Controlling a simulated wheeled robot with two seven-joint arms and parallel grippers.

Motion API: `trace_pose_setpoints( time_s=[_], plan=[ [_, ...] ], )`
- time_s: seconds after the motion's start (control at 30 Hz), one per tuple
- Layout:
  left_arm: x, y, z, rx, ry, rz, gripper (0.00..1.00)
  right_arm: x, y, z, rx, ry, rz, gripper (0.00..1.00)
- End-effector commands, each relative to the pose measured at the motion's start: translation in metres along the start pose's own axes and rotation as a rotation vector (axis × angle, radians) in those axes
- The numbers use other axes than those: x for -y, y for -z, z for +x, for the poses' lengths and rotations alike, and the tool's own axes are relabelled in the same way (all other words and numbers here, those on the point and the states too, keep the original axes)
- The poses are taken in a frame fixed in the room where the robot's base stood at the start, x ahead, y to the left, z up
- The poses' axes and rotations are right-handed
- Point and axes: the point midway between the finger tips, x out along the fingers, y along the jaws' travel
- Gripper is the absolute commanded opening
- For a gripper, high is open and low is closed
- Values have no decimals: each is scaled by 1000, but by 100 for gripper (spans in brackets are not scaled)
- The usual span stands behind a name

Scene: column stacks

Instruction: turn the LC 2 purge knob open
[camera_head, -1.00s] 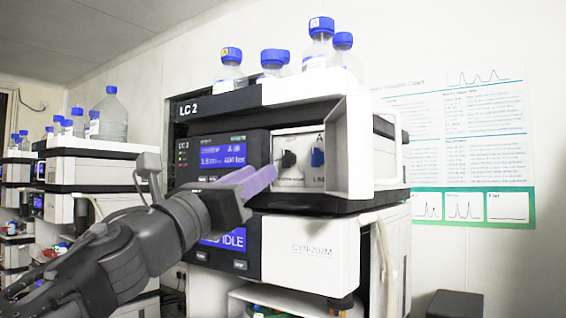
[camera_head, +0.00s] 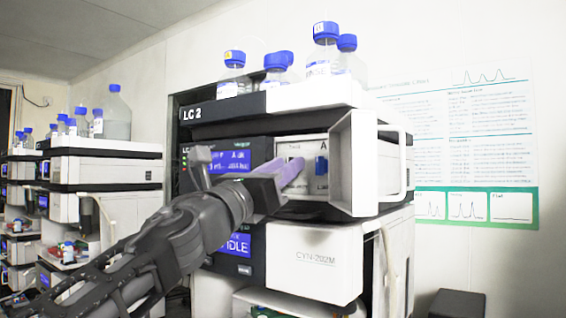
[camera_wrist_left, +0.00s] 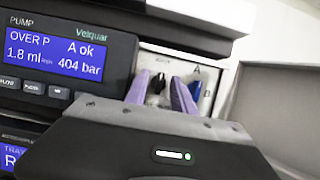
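The LC 2 stack stands in the middle of the head view, with its name on the dark top strip (camera_head: 222,112). A recessed white valve panel (camera_head: 310,149) holds two knobs. The black knob (camera_wrist_left: 156,84) shows between my left fingers in the wrist view; in the head view the fingers hide it. The blue knob (camera_head: 321,171) beside it sits upright under a letter A. My left gripper (camera_head: 288,172) has its purple fingers at the panel, apart, one on each side of the black knob (camera_wrist_left: 161,92). Contact cannot be told. My right gripper is out of view.
A white door (camera_head: 354,165) stands open at the panel's right. The pump display (camera_wrist_left: 58,50) is to the left. Blue-capped bottles (camera_head: 322,52) stand on top. More instrument stacks (camera_head: 104,165) are at the left, and a poster (camera_head: 470,140) hangs on the right wall.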

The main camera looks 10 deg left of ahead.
Motion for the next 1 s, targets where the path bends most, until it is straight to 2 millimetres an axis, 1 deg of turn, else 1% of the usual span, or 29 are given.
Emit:
trace_pose_setpoints(
  time_s=[0.2,0.57,1.0],
  plan=[
    [0,0,0,0,0,0,30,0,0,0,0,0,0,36],
    [0,0,0,0,0,0,1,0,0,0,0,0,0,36],
    [0,0,0,0,-3,-6,0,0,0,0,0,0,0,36]
  ],
)
